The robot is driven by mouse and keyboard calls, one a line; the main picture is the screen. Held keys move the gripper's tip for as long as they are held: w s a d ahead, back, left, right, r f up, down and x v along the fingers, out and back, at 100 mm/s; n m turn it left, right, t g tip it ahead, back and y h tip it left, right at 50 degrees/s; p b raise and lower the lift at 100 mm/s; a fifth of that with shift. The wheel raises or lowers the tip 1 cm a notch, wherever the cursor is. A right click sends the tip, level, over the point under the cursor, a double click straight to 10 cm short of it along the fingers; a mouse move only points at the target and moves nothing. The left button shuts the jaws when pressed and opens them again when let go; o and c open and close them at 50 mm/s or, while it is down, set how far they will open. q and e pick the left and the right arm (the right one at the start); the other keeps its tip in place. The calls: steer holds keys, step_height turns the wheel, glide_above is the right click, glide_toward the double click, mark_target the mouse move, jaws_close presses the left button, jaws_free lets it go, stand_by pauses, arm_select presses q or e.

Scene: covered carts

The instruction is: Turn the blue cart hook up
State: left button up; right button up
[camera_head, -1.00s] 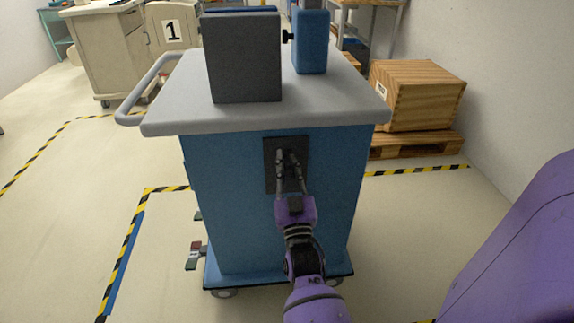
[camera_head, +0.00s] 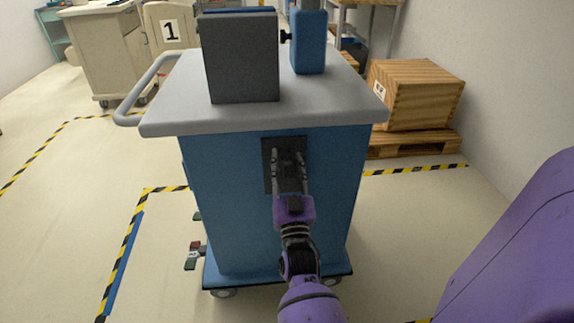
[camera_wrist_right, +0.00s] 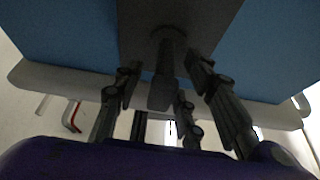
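The blue cart (camera_head: 225,220) stands in front of me with its side facing me. A dark plate (camera_head: 268,148) is on that side, under the grey top. In the right wrist view a dark hook (camera_wrist_right: 163,88) sticks out from the plate (camera_wrist_right: 135,25), its free end on the side of the grey top's edge. My right gripper (camera_head: 290,165) is at the plate, fingers spread. In the wrist view its fingers (camera_wrist_right: 168,90) stand on both sides of the hook, with gaps visible. The hook is hard to make out in the head view. My left gripper is out of view.
A grey box (camera_head: 242,65) and a blue block (camera_head: 310,45) stand on the cart's grey top (camera_head: 325,105). A wooden crate (camera_head: 410,95) on a pallet (camera_head: 415,145) is behind right. A beige cart (camera_head: 105,50) is back left. The floor at left is open.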

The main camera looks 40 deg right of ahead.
steer(key=shift+a+f, duration=0.1)
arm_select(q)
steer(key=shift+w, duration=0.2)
arm_select(e)
steer(key=v, duration=1.1)
steer(key=shift+s+a, duration=0.2)
steer(key=shift+s, duration=0.15)
steer(key=shift+f, duration=0.1)
